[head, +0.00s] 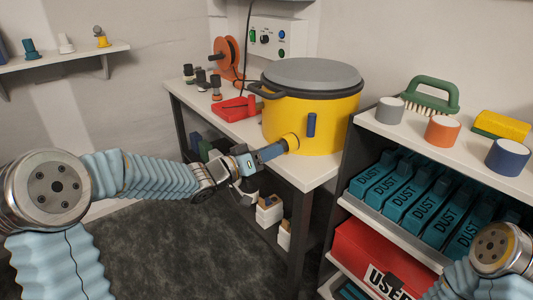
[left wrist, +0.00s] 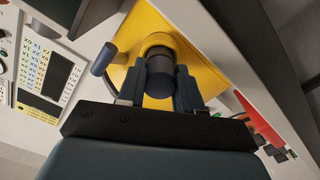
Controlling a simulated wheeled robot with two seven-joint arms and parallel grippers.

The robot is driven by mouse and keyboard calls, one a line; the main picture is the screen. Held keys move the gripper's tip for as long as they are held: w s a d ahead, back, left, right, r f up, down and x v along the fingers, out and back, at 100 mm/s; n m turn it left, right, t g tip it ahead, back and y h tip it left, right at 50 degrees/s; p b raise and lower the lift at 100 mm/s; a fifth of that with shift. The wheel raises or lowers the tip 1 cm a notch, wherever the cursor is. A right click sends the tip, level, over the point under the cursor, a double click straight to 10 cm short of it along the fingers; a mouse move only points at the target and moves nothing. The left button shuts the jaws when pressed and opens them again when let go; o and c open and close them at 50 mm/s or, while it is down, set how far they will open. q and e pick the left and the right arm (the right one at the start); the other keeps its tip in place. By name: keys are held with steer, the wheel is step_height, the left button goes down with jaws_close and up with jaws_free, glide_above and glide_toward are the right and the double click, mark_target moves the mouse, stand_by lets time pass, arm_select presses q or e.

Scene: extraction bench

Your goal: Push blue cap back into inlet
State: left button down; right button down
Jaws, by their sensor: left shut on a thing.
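The yellow drum (head: 338,128) with a grey lid stands on the bench. Its short yellow inlet (head: 291,142) sticks out of the near left side and also shows as a yellow ring in the left wrist view (left wrist: 157,39). My left gripper (head: 252,160) is shut on the blue cap (head: 269,153), a cylinder that looks dark between the fingers in the left wrist view (left wrist: 160,80). The cap lies in line with the inlet, its far end at the inlet's mouth. How deep it sits is hidden. My right gripper is out of view.
A blue peg (head: 311,125) sticks out of the drum right of the inlet. A red tool (head: 234,108) and an orange reel (head: 226,58) are on the bench (head: 190,98). A shelf with teal dust boxes (head: 412,192) stands close on the right.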

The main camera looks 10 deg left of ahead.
arm_select(q)
steer(key=shift+w+d, duration=0.45)
steer(key=shift+w, duration=0.05)
steer(key=c, duration=0.7)
jaws_free()
steer(key=shift+o, duration=0.2)
steer(key=v, duration=1.3)
steer(key=shift+s+a, duration=0.25)
